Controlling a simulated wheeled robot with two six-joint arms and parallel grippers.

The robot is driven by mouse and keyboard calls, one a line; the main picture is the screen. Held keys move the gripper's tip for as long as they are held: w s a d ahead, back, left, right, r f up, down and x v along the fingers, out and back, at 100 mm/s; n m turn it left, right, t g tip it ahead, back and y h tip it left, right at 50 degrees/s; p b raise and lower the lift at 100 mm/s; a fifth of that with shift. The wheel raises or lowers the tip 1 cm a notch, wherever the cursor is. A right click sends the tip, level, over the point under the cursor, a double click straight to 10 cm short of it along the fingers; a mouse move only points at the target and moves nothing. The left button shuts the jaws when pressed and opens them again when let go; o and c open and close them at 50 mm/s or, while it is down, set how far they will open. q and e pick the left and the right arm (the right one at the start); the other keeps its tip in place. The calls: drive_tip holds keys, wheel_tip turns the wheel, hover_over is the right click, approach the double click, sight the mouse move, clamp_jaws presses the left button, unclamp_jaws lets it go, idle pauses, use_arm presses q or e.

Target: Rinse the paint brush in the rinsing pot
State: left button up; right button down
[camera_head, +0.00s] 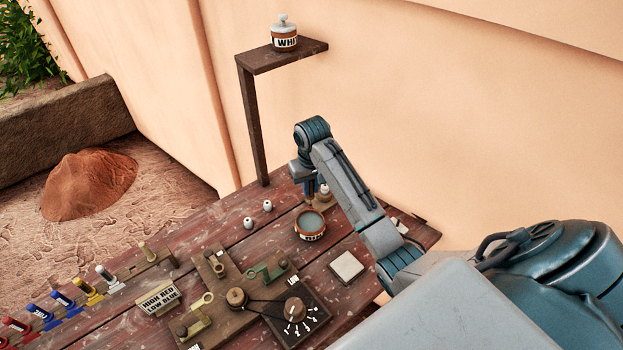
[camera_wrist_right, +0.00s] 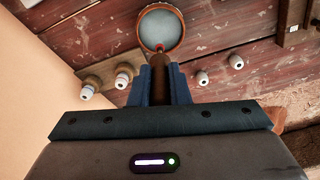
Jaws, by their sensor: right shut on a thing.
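The rinsing pot (camera_head: 310,237), a round brown pot with a pale label and grey liquid, stands on the wooden table; it also shows in the right wrist view (camera_wrist_right: 160,30). My right gripper (camera_head: 309,190) is just behind the pot, pointing down. In the right wrist view its blue fingers (camera_wrist_right: 161,88) are shut on the paint brush (camera_wrist_right: 160,72), a brown handle with a small red tip. The tip overlaps the pot's near rim there; I cannot tell whether it touches. Most of the brush is hidden in the head view. My left gripper is out of view.
Two small white knobs (camera_head: 258,212) stand left of the pot. A white square tile (camera_head: 346,267) lies at its front right. A shelf (camera_head: 285,57) holds a WHITE jar (camera_head: 284,38). A dial board (camera_head: 290,312) and several coloured tubes (camera_head: 75,296) occupy the front and left.

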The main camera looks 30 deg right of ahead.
sight(310, 198)
drive_tip(key=shift+d+f, duration=0.15)
drive_tip(key=shift+f, duration=0.15)
drive_tip(key=shift+s+a+f, duration=0.1)
drive_tip(key=shift+a+f, duration=0.15)
wheel_tip(310, 198, down, 2)
drive_tip(key=shift+a+f, duration=0.15)
drive_tip(key=shift+f, duration=0.1)
drive_tip(key=shift+d+f, duration=0.2)
drive_tip(key=shift+f, duration=0.6)
drive_tip(key=shift+a, duration=0.1)
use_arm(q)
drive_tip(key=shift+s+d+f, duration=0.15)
